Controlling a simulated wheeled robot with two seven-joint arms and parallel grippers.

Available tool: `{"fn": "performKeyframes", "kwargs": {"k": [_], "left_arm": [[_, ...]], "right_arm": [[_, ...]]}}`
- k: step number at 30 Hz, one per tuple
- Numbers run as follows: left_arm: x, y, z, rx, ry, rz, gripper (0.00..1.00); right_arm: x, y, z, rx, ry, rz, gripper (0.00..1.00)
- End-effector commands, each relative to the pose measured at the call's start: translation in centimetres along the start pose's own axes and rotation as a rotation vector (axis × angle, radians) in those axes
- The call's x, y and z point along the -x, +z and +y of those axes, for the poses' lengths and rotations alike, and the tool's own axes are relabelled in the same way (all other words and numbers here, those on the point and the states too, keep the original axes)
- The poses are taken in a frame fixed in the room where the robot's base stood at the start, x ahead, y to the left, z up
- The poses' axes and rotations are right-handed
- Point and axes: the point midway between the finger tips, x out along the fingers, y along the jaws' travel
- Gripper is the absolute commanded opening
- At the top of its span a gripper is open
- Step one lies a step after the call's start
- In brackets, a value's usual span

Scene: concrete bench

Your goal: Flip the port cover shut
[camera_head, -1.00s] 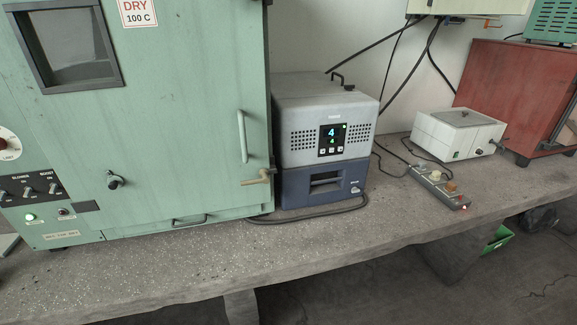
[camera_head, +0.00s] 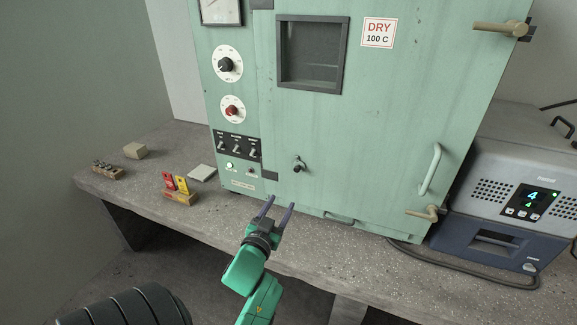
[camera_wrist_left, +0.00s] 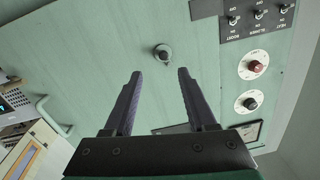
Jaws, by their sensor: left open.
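The port (camera_head: 299,165) is a small dark round fitting with its cover, low on the green oven's door. It also shows as a grey ring with a dark centre in the left wrist view (camera_wrist_left: 163,52). I cannot tell clearly how far the cover stands open. My left gripper (camera_head: 281,205) is open and empty, below the port in the head view, near the bench's front edge. In the left wrist view, its fingers (camera_wrist_left: 160,73) point towards the door, with the port just beyond the tips and apart from them. My right gripper is not in view.
The green oven (camera_head: 370,130) carries a door handle (camera_head: 430,169) and a latch (camera_head: 424,213). A grey-blue device (camera_head: 510,200) stands at its right. A wooden block with red and yellow pieces (camera_head: 178,190) stands at the left. The bench front between is clear.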

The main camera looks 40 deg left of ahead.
Motion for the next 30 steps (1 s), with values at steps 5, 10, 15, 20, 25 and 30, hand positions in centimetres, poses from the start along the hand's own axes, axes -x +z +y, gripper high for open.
{"fn": "performKeyframes", "kwargs": {"k": [5,10,15,20,25,30], "left_arm": [[-1.0,-1.6,-0.7,-0.003,-0.016,0.029,0.57],[-5.0,-1.9,-0.8,-0.003,-0.015,0.030,0.57],[-9.7,-1.9,-0.8,-0.002,-0.015,0.029,0.57],[-13.0,-1.8,-0.8,-0.002,-0.015,0.028,0.57],[-14.4,-1.7,-0.9,-0.002,-0.015,0.026,0.57],[-14.4,-1.7,-0.8,-0.003,-0.014,0.026,0.57]], "right_arm": [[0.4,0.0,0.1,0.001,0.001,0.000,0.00],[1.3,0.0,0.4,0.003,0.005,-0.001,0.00],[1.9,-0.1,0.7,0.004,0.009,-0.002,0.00],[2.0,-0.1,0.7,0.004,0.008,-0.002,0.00],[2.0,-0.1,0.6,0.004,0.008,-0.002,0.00],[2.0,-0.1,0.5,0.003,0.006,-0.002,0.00]]}}
